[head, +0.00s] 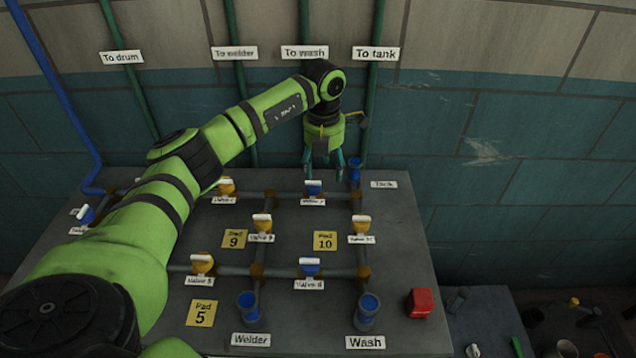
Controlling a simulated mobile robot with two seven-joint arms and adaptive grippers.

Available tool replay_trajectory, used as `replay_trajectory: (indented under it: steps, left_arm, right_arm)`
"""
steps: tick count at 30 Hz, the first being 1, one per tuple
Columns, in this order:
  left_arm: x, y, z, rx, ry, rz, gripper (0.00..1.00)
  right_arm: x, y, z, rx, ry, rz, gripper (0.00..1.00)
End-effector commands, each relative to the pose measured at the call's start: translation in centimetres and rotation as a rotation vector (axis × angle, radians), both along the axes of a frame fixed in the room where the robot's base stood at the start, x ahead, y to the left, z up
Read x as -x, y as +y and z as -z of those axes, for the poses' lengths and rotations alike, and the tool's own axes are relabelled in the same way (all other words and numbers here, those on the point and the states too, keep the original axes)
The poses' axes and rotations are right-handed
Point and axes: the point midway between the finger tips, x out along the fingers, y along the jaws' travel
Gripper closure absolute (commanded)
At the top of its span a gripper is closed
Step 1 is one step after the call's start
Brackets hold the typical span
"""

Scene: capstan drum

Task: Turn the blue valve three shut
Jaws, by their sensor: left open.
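Three blue valves with white handles sit on the pipework of the grey bench. My left gripper (324,170) points down, open and empty, just above and behind the back-pipe valve. I cannot tell whether its fingers touch the handle. My right gripper is not in view.
Yellow valves, such as one (262,223) in the middle, stand close by on the pipes. Blue cups (248,306) and (368,309) are at the front, and a red block (419,303) at the right. Green pipes (374,80) run up the wall behind.

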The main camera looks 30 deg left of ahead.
Motion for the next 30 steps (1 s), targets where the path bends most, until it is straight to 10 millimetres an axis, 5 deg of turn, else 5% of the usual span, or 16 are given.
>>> replay_trajectory:
  steps: [5, 18, 28, 30]
  left_arm:
    - [0.7, 2.6, 0.0, -0.078, 0.04, -0.042, 0.37]
    - [0.6, 2.9, 5.8, -0.075, 0.038, -0.04, 0.37]
    - [0.6, 3.0, 6.4, -0.074, 0.036, -0.039, 0.37]
    - [0.6, 3.0, 6.4, -0.074, 0.036, -0.039, 0.61]
  right_arm:
    - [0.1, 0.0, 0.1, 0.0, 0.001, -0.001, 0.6]
    - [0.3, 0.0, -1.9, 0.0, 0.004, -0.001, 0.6]
    - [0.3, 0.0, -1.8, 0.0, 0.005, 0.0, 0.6]
    - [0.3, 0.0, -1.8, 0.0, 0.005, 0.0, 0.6]
